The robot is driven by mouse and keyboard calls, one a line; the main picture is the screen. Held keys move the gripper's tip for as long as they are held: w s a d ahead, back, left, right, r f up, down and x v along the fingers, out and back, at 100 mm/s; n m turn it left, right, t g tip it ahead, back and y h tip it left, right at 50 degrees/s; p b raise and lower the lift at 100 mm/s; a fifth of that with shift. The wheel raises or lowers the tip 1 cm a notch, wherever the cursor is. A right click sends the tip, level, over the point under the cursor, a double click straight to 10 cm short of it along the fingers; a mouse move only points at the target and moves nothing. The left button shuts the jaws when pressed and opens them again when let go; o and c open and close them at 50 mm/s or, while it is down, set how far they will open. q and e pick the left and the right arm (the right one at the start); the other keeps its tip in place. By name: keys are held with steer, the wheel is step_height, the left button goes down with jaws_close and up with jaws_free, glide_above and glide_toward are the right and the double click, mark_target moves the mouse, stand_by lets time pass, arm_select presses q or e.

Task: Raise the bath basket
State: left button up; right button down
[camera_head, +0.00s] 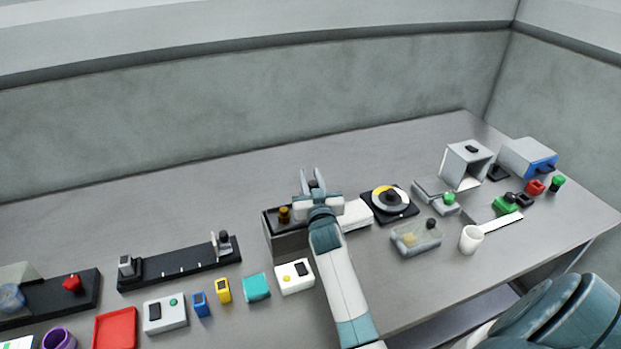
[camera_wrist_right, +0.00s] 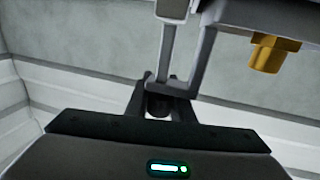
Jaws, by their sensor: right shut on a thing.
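The bath (camera_head: 287,246) is a dark grey open-topped box near the middle of the table in the head view. A brass-coloured fitting (camera_head: 284,214) shows at its top left; it also appears at upper right in the wrist view (camera_wrist_right: 266,56). My right gripper (camera_head: 312,181) is over the bath's right part. In the wrist view its dark fingers (camera_wrist_right: 158,104) are shut on the end of a light grey bracket, seemingly the basket's handle (camera_wrist_right: 170,50). My right arm covers part of the bath. The basket's lower part is hidden, so its height is unclear. My left gripper is out of view.
A white block (camera_head: 356,214) and a black plate with a round dial (camera_head: 390,201) stand close right of the bath. A white box (camera_head: 294,276) is in front, a black rail (camera_head: 180,264) to the left. The table behind the bath is clear.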

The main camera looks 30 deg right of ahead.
steer(key=c, duration=1.7)
jaws_free()
steer(key=shift+w+r, duration=0.1)
steer(key=shift+r, duration=0.35)
steer(key=shift+o, duration=0.8)
steer(key=shift+f, duration=0.1)
steer(key=shift+f, duration=0.1)
steer(key=b+v, duration=0.5)
steer(key=v, duration=1.2)
steer(key=shift+s, duration=0.3)
steer(key=shift+a, duration=0.15)
